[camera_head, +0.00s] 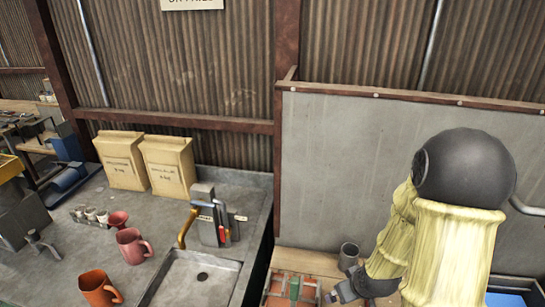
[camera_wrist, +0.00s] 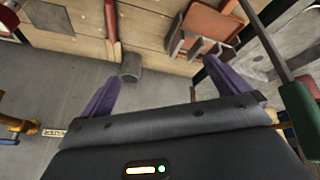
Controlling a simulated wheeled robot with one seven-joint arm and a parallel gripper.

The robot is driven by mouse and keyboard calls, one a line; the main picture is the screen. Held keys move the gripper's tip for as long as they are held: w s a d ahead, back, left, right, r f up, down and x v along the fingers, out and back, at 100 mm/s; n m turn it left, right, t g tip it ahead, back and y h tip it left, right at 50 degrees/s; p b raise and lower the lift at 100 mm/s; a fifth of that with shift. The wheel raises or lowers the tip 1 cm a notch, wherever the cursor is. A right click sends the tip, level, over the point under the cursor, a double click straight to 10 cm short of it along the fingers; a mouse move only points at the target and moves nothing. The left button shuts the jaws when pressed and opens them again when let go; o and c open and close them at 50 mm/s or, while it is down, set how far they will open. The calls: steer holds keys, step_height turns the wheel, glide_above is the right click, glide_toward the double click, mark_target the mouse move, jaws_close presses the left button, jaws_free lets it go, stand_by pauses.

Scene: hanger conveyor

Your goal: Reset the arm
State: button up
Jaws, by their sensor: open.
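My gripper (camera_wrist: 162,70) shows in the wrist view as two purple fingers set wide apart, with nothing between their tips. It is open. In the head view my gripper (camera_head: 338,294) is small and low, at the end of my cream-sleeved arm, right of the sink and partly hidden by the wrist.
A grey wall panel (camera_head: 350,150) stands behind my arm. Left is a counter with a sink (camera_head: 196,284), a red mug (camera_head: 133,246), an orange mug (camera_head: 100,288) and two paper bags (camera_head: 168,165). A reddish tray (camera_head: 291,290) lies left of my gripper.

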steer(key=s+a+r+m+g+b, duration=0.2)
steer(key=s+a+r+m, duration=0.2)
steer(key=s+r, duration=0.3)
steer(key=shift+s+a+r, duration=0.25)
steer(key=shift+a+r, duration=0.1)
steer(key=shift+a, duration=0.15)
